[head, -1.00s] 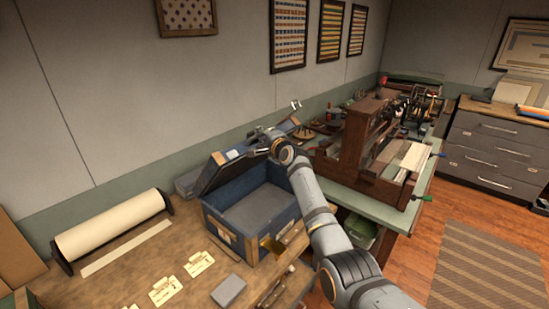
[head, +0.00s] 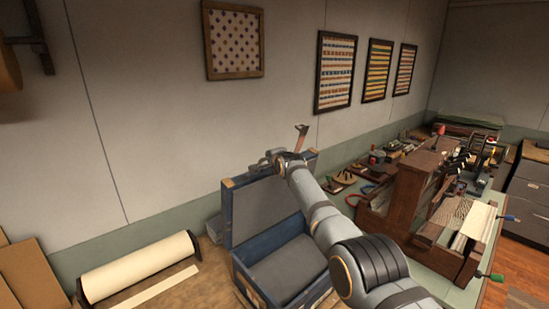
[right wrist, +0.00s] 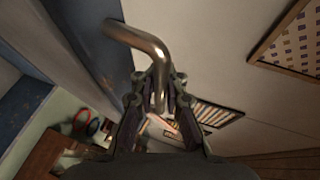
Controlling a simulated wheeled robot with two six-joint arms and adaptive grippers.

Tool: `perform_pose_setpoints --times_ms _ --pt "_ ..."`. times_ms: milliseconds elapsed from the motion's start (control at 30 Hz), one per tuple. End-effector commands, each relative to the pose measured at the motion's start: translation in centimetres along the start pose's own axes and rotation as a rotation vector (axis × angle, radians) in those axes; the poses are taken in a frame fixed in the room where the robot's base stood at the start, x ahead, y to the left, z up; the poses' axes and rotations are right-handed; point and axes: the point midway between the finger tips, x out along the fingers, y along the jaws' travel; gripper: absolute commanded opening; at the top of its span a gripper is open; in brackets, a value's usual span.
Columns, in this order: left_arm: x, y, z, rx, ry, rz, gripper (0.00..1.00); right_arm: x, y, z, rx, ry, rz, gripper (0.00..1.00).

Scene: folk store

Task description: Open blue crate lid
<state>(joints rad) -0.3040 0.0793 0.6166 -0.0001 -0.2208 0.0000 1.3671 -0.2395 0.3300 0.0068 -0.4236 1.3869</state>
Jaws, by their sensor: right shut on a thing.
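The blue crate (head: 241,274) stands on the workbench in the head view. Its lid (head: 268,208) is raised and close to upright at the back, with its grey inner face showing. My right gripper (head: 284,160) is at the lid's top edge. In the right wrist view, a bent metal handle (right wrist: 141,38) comes off the blue lid (right wrist: 85,42). The fingers of my right gripper (right wrist: 160,82) are closed around it. My right arm hides part of the crate's right side. My left gripper is not in view.
A paper roll (head: 138,266) lies on the bench left of the crate. A wooden loom (head: 425,200) stands on the green table to the right, with small tools behind it. Framed charts (head: 335,72) hang on the wall behind the lid.

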Motion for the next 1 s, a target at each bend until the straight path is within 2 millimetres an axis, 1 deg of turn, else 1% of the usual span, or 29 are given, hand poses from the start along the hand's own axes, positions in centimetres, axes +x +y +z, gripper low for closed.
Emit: perform_pose_setpoints --times_ms 33,467,500,633,700,1000 --pt "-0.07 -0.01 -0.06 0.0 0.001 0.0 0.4 -0.03 -0.23 0.05 -0.003 0.001 0.0 0.0" --pt "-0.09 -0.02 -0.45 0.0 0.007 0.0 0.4 -0.02 -0.24 0.13 -0.004 0.001 0.003 0.0" --pt "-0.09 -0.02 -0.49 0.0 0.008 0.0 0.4 -0.02 -0.24 0.13 -0.004 0.001 0.003 0.1" --pt "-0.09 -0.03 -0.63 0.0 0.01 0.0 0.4 -0.01 -0.19 0.13 -0.004 0.001 0.004 0.28" --pt "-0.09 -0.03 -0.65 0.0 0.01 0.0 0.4 0.0 -0.14 0.14 -0.003 0.001 0.005 0.35" --pt "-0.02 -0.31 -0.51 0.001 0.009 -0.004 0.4 0.04 0.06 0.1 -0.002 0.001 0.005 0.35"
